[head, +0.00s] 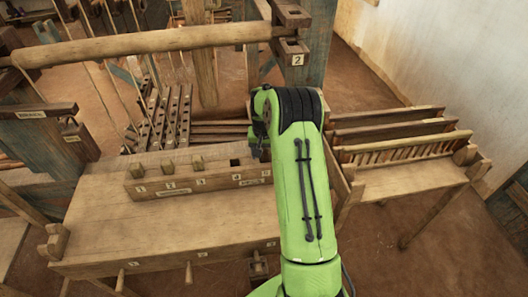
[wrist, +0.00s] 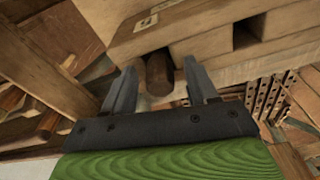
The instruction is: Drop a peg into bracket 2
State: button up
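A wooden peg rack (head: 155,188) with numbered labels stands on the bench. Three pegs stand in its left slots: one (head: 140,170), a second (head: 168,167) and a third (head: 197,162). The fourth slot is a dark empty hole. My gripper (head: 260,143) is over the rack's right end, partly hidden by my arm. In the wrist view its fingers (wrist: 160,92) are apart, on either side of a brown peg (wrist: 158,72), with gaps showing. The empty square hole (wrist: 248,36) is beside that peg. A dark bracket (head: 290,48) labelled 2 is on the post, above my gripper in the picture.
A long wooden roller (head: 140,44) crosses the back, ending at the post (head: 318,40). A slatted rack (head: 400,140) stands on a side table at right. The bench top (head: 170,232) in front of the peg rack is clear. A blue-grey post with a BRAKE label (head: 31,114) is at left.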

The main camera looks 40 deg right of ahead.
notch_tip(320, 180, up, 16)
jog(key=s+a+p, duration=0.1)
jog(key=s+p, duration=0.1)
jog(key=p, duration=0.2)
jog(key=s+a+r+n+t, duration=0.2)
jog(key=s+a+r+n, duration=0.1)
jog(key=s+a+r, duration=0.7)
jog(key=s+a+r+n+t+p, duration=0.1)
jog(key=s+a+n, duration=0.1)
jog(key=s+a, duration=0.3)
jog(key=s+a+r+n+t+p, duration=0.1)
jog(key=s+a+r+n, duration=0.1)
jog(key=s+a, duration=0.4)
jog(key=s, duration=0.5)
jog(key=shift+s+a+y+p, duration=0.3)
jog(key=shift+y, duration=0.1)
